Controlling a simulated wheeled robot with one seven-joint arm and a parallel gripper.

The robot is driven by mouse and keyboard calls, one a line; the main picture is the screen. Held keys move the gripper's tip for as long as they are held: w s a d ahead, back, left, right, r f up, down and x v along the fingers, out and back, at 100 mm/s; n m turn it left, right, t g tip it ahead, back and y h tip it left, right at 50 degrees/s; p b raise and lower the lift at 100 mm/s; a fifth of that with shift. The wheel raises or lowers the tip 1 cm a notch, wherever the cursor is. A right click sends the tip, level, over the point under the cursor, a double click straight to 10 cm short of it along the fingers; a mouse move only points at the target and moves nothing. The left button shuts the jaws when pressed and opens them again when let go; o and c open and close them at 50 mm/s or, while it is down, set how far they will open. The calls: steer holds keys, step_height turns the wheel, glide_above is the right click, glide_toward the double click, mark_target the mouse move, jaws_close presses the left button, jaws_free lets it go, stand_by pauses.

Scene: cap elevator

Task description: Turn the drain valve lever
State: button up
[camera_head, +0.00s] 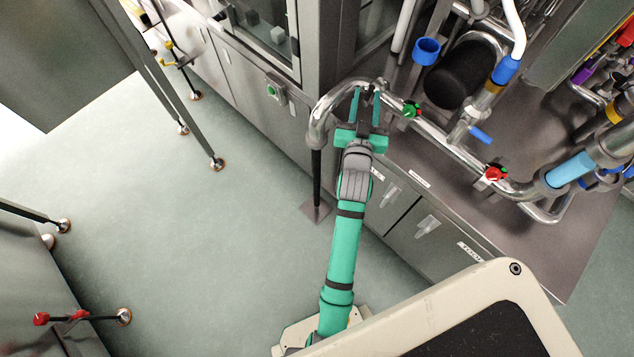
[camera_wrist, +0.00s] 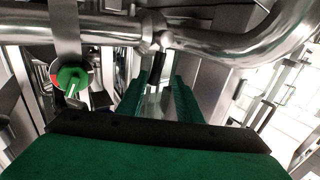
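My gripper (camera_head: 366,106) has its two green fingers apart, at the bend of a steel pipe (camera_head: 322,112). In the wrist view the fingers (camera_wrist: 160,98) reach toward a small pipe fitting (camera_wrist: 152,36). A short black lever-like part (camera_wrist: 157,66) hangs from this fitting and shows between the fingers, with gaps on both sides. No label shows whether it is the drain valve lever. A green valve handle (camera_head: 410,109) sits on the pipe just right of my gripper; it also shows at left in the wrist view (camera_wrist: 71,77).
A red valve handle (camera_head: 494,174) and a blue lever (camera_head: 480,134) are farther right along the pipes. A steel cabinet (camera_head: 425,226) stands below the pipes. A dark support post (camera_head: 317,175) stands left of my arm.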

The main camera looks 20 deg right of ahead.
steer(key=s+a+f+n+y, duration=0.1)
steer(key=s+a+f+y, duration=0.1)
steer(key=s+a+f, duration=0.2)
steer(key=s+a+f+n+t+y, duration=0.1)
steer(key=s+a+f, duration=0.3)
steer(key=s+a, duration=0.6)
steer(key=a+n+y, duration=0.1)
steer(key=a, duration=0.5)
steer(key=shift+a+n+y, duration=0.15)
steer(key=shift+n+y, duration=0.15)
steer(key=shift+y, duration=0.1)
